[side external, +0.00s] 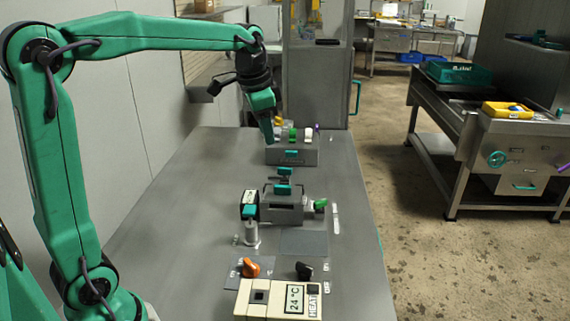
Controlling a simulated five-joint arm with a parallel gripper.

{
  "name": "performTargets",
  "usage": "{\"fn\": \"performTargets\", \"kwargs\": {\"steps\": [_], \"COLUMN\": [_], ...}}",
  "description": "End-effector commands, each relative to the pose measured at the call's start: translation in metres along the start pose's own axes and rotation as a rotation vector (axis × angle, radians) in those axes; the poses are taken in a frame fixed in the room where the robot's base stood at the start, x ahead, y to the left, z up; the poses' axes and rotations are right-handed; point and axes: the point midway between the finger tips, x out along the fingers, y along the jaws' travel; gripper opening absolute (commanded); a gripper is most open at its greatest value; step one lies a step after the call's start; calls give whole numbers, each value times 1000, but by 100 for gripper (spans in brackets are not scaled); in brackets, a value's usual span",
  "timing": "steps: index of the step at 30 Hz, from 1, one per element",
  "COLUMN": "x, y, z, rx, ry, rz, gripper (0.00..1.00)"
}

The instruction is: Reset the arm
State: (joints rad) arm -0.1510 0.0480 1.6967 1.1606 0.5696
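My green arm rises at the left and reaches over the grey table. My gripper (268,132) points down at the far part of the table, just left of a grey box (300,156) that holds several small coloured items. Whether it touches the box cannot be made out. The fingers are small and seen from the side, so I cannot tell whether they are open or shut. No held object is visible.
A grey device with teal handles (283,214) stands mid-table. A beige heater unit (265,300) reading 24 °C, an orange knob (250,268) and a black knob (304,271) are in front. The table's left side (165,255) is clear. A metal bench (490,130) stands apart at right.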

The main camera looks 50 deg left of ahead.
Motion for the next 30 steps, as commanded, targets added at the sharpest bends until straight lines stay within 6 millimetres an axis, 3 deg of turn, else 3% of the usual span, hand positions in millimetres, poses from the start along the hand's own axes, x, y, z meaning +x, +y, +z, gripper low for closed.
{"fn": "performTargets", "kwargs": {"steps": [6,14,30], "x": [-18,-25,-4], "y": [36,74,138], "z": [32,73,154], "rx": [-86,-191,-395], "ry": [53,117,244], "rz": [-20,-32,-25], "gripper": [35,35,35]}}
